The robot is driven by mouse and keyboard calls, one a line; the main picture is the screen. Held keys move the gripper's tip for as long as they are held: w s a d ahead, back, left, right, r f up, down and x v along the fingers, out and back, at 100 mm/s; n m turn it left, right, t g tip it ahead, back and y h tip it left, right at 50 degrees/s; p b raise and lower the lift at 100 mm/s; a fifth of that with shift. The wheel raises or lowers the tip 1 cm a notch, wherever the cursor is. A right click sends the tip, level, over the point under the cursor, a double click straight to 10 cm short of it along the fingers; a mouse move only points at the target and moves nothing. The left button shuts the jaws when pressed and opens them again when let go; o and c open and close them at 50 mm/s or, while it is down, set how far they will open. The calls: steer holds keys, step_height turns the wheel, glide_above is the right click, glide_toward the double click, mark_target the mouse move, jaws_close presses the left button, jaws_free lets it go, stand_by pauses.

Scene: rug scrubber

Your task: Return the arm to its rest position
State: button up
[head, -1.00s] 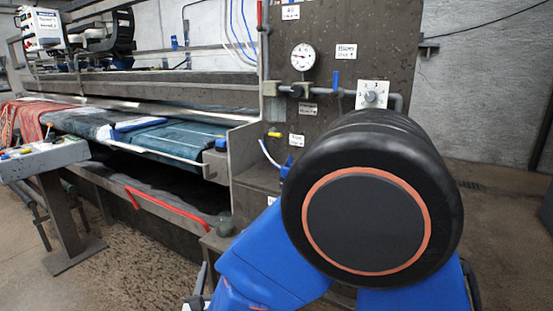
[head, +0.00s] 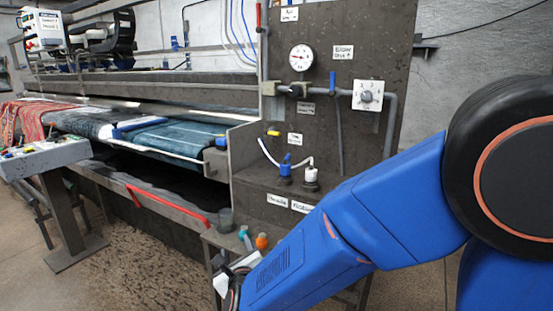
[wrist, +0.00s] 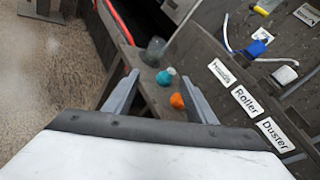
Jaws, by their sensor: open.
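My gripper (wrist: 160,100) shows in the wrist view with its two grey fingers spread apart and nothing between them in its grasp. It points down toward a small shelf at the foot of the dark panel. In the head view my blue arm reaches from the right edge down to the lower middle, and the gripper end is cut off or hidden at the bottom. Beyond the fingertips stand a teal-topped item (wrist: 166,76), an orange-topped item (wrist: 177,100) and a grey cup (wrist: 155,50), apart from the fingers as far as I can tell.
The panel (head: 345,140) carries a gauge (head: 301,57), a dial (head: 368,95), pipes and valves. A blue fitting (head: 285,168) and a white one (head: 311,176) stand on its ledge. The rug machine (head: 160,135) with a red bar (head: 165,204) is at left, with a control stand (head: 45,160).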

steer(key=s+d+r+n+g+y, duration=0.1)
steer(key=s+d+r+n+g, duration=0.2)
steer(key=d+n, duration=0.6)
steer(key=s+d+r+n+g, duration=0.2)
steer(key=d+r+n+g, duration=0.1)
steer(key=d+n, duration=0.65)
steer(key=s+d+f+n+g+h, duration=0.2)
steer(key=s+d+n, duration=0.7)
steer(key=s+d, duration=1.2)
steer(key=d+g+h, duration=0.1)
steer(key=g+h, duration=0.1)
steer(key=shift+s+f+h, duration=0.15)
steer(key=shift+h, duration=0.25)
